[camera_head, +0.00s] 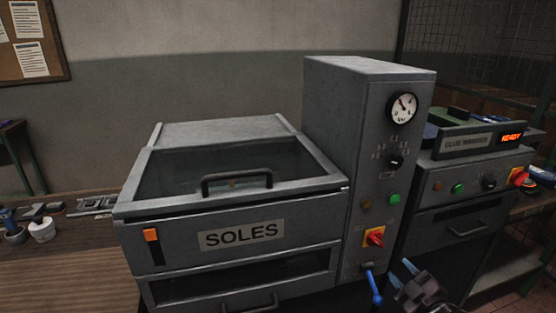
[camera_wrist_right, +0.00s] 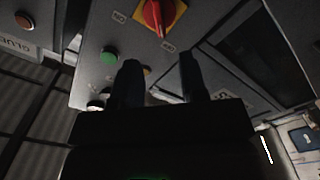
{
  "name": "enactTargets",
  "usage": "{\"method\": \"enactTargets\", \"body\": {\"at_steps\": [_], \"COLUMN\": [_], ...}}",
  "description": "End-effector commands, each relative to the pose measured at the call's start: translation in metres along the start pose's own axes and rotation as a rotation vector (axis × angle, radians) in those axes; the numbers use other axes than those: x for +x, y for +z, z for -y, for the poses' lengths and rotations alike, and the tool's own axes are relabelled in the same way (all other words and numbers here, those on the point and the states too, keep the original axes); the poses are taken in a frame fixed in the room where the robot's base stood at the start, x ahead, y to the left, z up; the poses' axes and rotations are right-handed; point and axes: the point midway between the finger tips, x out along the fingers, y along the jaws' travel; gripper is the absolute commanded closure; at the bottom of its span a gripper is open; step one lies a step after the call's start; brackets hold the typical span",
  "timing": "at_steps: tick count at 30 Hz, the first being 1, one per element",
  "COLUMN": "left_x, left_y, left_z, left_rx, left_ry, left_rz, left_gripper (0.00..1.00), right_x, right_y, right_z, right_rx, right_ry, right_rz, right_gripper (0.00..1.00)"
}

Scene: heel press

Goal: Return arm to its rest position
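My right gripper (camera_head: 402,274) is low in front of the SOLES machine's control column (camera_head: 335,130), at its lower right. In the right wrist view my right gripper (camera_wrist_right: 160,75) has its two dark fingers apart, with nothing held between them. The red rotary switch (camera_wrist_right: 158,14) on its yellow plate is beyond the fingertips there, and the green button (camera_wrist_right: 108,57) is to the left. My left gripper is not in view.
The SOLES machine (camera_head: 145,265) has a glass-topped drawer with a dark handle (camera_head: 237,180). A glue machine (camera_head: 470,165) with a lit READY display stands at the right. A wooden bench (camera_head: 70,265) at the left holds a white cup (camera_head: 42,231) and tools.

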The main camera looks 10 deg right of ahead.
Motion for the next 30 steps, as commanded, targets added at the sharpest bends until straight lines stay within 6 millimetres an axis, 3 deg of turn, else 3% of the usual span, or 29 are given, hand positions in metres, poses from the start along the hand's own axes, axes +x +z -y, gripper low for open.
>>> {"method": "enactTargets", "body": {"at_steps": [5, 8, 14, 18, 21, 25, 30], "left_x": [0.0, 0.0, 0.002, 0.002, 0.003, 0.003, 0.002], "left_y": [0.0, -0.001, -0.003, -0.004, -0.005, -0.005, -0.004], "left_z": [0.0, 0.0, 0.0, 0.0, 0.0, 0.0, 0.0], "left_rx": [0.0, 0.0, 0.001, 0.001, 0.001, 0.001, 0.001], "left_ry": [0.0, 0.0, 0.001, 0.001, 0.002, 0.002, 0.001], "left_rz": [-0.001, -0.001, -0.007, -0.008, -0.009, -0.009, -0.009], "left_gripper": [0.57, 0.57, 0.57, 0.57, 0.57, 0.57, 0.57], "right_x": [0.0, -0.016, -0.071, -0.121, -0.151, -0.175, -0.185], "right_y": [0.003, 0.004, 0.012, 0.011, 0.011, 0.014, 0.018], "right_z": [0.006, 0.037, 0.105, 0.153, 0.176, 0.192, 0.196], "right_rx": [0.107, 0.243, 0.47, 0.606, 0.663, 0.697, 0.701], "right_ry": [-0.02, -0.055, -0.117, -0.15, -0.16, -0.164, -0.166], "right_rz": [0.069, 0.15, 0.321, 0.44, 0.495, 0.544, 0.564], "right_gripper": [0.61, 0.61, 0.61, 0.61, 0.61, 0.61, 0.61]}}
